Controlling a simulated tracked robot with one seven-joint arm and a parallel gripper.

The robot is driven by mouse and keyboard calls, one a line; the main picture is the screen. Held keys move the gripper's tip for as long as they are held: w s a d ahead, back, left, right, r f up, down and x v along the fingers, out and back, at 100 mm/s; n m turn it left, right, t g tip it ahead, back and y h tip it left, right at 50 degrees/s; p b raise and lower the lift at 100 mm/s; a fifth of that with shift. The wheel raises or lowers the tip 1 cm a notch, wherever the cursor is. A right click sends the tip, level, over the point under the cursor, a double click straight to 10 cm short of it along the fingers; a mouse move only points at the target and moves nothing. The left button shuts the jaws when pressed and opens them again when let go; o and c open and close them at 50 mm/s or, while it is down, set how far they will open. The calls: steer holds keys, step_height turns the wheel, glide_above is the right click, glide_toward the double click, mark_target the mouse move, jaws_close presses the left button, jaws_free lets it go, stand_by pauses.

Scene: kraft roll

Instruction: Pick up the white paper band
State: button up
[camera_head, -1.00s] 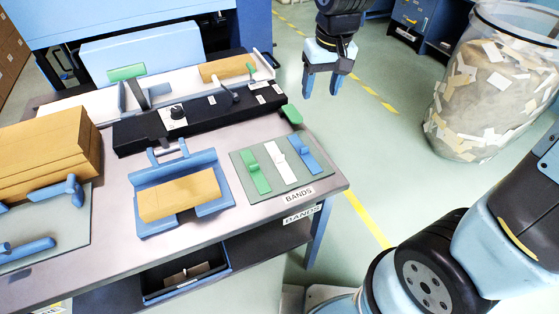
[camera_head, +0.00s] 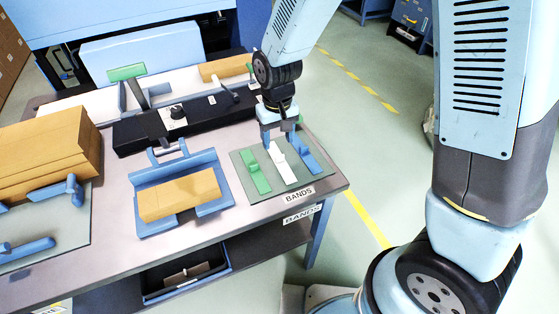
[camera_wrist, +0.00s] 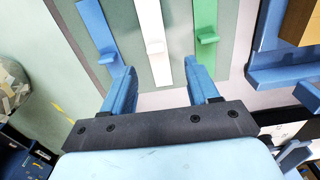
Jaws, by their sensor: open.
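The white paper band (camera_head: 283,167) lies on a grey-green mat (camera_head: 316,187) at the table's right end, between a green band (camera_head: 256,176) and a blue band (camera_head: 307,161). My gripper (camera_head: 280,141) is open and empty, pointing down over the far end of the bands. In the wrist view the white band (camera_wrist: 151,25) lies ahead, between the lines of my two fingers (camera_wrist: 162,88), with its raised tab toward me. The blue band (camera_wrist: 95,28) is on the left there and the green band (camera_wrist: 205,22) on the right. I cannot tell the gripper's exact height above the mat.
A blue cradle (camera_head: 213,211) holding a kraft stack (camera_head: 180,195) stands left of the mat. A black machine bar (camera_head: 135,134) runs behind. A "BANDS" label (camera_head: 299,194) marks the table edge. Open floor (camera_head: 350,160) lies to the right.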

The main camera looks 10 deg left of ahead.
mark_target(280, 161)
steer(key=shift+w+d+f, duration=0.1)
steer(key=shift+d+f, duration=0.05)
steer(key=shift+f, duration=1.55)
steer(key=shift+w+d+f, duration=0.1)
steer(key=shift+f, duration=1.55)
jaws_close()
steer(key=shift+r, duration=0.1)
